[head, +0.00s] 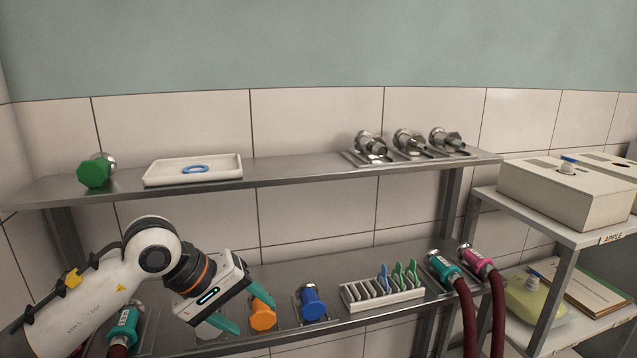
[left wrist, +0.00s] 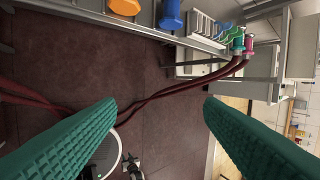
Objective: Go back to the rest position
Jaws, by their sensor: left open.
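My left gripper (head: 226,328) reaches in from the left in the head view. It is in front of the lower shelf, with its teal fingers pointing down and to the right. In the left wrist view its two teal fingers (left wrist: 160,115) are spread wide, with nothing between them but the floor seen behind. It is open and empty. My right gripper shows in neither view.
The lower shelf holds an orange fitting (head: 262,315), a blue fitting (head: 312,303), a white rack (head: 382,293) and hose couplings (head: 443,268). The upper shelf holds a green-capped fitting (head: 95,172), a white tray (head: 160,177) and metal fittings (head: 410,142). A side shelf bears a box (head: 560,195).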

